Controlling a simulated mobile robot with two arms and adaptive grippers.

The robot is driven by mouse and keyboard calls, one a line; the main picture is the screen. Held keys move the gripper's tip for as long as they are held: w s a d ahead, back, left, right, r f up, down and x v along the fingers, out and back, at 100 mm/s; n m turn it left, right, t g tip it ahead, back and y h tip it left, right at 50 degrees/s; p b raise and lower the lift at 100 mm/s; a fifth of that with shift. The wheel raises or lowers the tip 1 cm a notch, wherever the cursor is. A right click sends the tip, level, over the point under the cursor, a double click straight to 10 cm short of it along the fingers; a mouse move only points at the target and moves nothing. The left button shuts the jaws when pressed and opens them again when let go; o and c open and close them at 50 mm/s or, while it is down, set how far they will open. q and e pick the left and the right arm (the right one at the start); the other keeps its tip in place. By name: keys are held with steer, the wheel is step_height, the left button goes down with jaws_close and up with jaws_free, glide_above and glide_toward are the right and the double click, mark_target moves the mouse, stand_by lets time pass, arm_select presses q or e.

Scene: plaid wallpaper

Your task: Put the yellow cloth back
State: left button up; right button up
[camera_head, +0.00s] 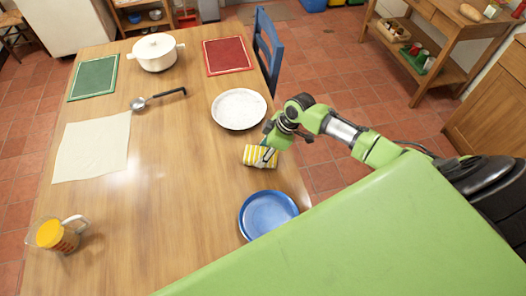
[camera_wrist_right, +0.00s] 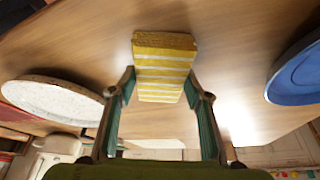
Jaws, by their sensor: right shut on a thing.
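The yellow cloth (camera_head: 256,154) is a yellow-and-white striped folded piece on the right side of the wooden table, between a white speckled plate and a blue plate. My right gripper (camera_head: 267,154) is shut on it. In the right wrist view the yellow cloth (camera_wrist_right: 164,62) sits between the two green fingers of my right gripper (camera_wrist_right: 160,86), with its far end sticking out past them. I cannot tell whether the cloth touches the tabletop. My left gripper is not in view.
The white speckled plate (camera_head: 239,109) lies behind the cloth and the blue plate (camera_head: 267,214) in front. A ladle (camera_head: 140,103), white pot (camera_head: 155,53), red mat (camera_head: 228,56), green mat (camera_head: 94,77), pale cloth (camera_head: 92,147) and measuring jug (camera_head: 55,236) stand farther off. The table's middle is clear.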

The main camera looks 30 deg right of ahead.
steer(key=o, duration=1)
steer(key=b+v, duration=0.1)
steer(key=v, duration=1.1)
steer(key=shift+r, duration=0.1)
